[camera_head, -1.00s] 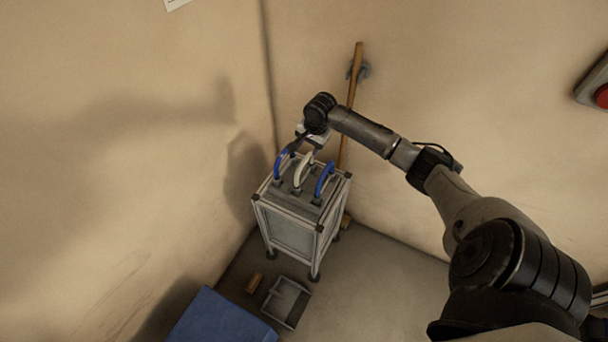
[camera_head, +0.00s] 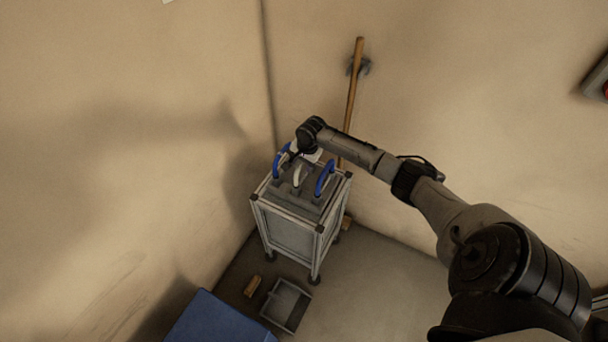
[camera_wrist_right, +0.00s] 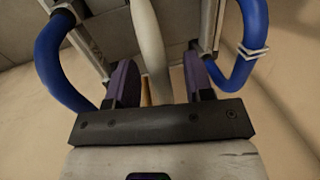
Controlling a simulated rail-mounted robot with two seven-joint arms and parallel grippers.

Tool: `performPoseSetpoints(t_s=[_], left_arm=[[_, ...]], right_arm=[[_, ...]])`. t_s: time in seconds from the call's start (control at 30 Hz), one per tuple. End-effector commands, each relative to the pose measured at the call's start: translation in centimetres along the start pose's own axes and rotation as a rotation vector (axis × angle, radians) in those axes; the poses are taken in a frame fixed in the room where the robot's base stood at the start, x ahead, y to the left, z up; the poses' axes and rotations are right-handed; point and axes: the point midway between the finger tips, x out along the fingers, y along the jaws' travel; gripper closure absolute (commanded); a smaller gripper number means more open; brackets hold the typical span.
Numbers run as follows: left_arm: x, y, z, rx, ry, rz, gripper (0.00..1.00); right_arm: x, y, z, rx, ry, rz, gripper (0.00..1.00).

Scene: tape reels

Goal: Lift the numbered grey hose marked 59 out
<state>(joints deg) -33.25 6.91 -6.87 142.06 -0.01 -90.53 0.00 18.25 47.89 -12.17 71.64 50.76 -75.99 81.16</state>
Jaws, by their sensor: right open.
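A pale grey hose (camera_head: 298,174) arches up from the middle of the top of a framed cart (camera_head: 290,236), between two blue hoses. No number can be read on it. My right gripper (camera_wrist_right: 160,76) is open, with one dark finger on each side of the grey hose (camera_wrist_right: 150,45) in the wrist view. I cannot tell whether either finger touches it. In the head view my wrist hides the upper part of the grey hose. My left gripper is not in view.
Blue hoses stand close by on the left (camera_head: 280,161) and right (camera_head: 325,178). The cart is near a wall corner, with a wooden handle (camera_head: 352,90) behind it. A grey tray (camera_head: 286,304), a small brown block (camera_head: 253,285) and a blue box (camera_head: 218,322) are in front.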

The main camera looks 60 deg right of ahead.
Motion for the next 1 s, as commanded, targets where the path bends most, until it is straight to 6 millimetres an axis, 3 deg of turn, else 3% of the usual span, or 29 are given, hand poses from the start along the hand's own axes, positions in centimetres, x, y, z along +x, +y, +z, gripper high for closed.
performPoseSetpoints(t_s=[0.3, 0.8, 1.0], left_arm=[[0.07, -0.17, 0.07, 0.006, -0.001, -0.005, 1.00], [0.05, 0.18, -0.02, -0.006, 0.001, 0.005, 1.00], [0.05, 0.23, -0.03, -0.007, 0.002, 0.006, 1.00]], right_arm=[[0.28, -0.01, -0.01, -0.001, 0.000, -0.001, 0.53], [0.27, 0.00, -0.03, -0.001, 0.000, 0.000, 1.00], [0.27, 0.01, -0.03, 0.000, 0.001, 0.000, 1.00]])
